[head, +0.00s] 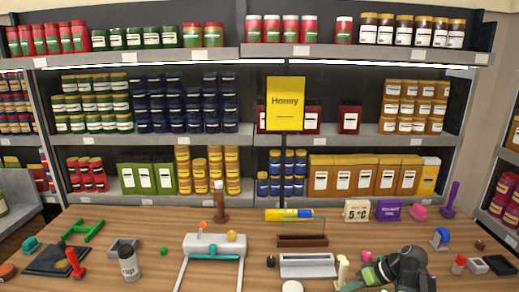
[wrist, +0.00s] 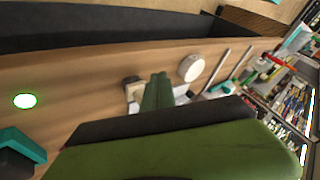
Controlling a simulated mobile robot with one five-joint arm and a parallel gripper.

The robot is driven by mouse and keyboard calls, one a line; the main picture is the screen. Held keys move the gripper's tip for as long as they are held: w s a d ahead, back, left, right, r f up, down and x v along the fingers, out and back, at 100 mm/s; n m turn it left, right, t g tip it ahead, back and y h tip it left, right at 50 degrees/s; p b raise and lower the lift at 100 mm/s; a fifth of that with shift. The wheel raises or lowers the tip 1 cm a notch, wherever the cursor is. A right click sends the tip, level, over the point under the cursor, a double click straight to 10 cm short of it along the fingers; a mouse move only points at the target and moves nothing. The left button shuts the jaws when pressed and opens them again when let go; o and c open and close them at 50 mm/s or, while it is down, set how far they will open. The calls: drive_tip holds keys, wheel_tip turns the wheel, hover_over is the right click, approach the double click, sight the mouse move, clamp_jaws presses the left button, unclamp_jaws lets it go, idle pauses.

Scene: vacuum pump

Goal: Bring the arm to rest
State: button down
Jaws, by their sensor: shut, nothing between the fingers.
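My arm (head: 405,266), dark with green parts, shows at the lower right of the head view, low over the front of the wooden table (head: 150,225). My gripper (wrist: 160,80) shows in the wrist view as two green fingers lying together, shut and empty. A pale object lies just beyond the fingertips in that view; I cannot tell whether they touch it. A white device (head: 205,242) with teal and orange parts stands on the table, left of my arm and apart from it.
A cream bottle (head: 343,270) and a grey tray (head: 307,265) stand close left of my arm. A red-capped jar (head: 459,264) stands to its right. A white disc (wrist: 192,67) lies near my fingers. Stocked shelves rise behind the table. Bare table lies at centre left.

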drive_tip(key=a, duration=0.4)
drive_tip(key=a+f+n+g, duration=0.1)
drive_tip(key=a, duration=0.3)
drive_tip(key=a+f+g+h, duration=0.1)
drive_tip(key=a, duration=0.3)
drive_tip(key=shift+w+f+n, duration=0.15)
drive_tip(key=shift+w+n, duration=0.15)
drive_tip(key=s+a+f+g+h, duration=0.2)
drive_tip(key=a+h, duration=0.1)
drive_tip(key=a, duration=0.6)
drive_tip(key=d+m+h, duration=0.1)
drive_tip(key=d+f+m+h, duration=0.1)
drive_tip(key=d+m, duration=0.1)
drive_tip(key=s+d+m+h, duration=0.1)
drive_tip(key=d, duration=0.1)
drive_tip(key=shift+d+f+m, duration=0.1)
drive_tip(key=shift+f+m, duration=0.05)
drive_tip(key=shift+m, duration=0.25)
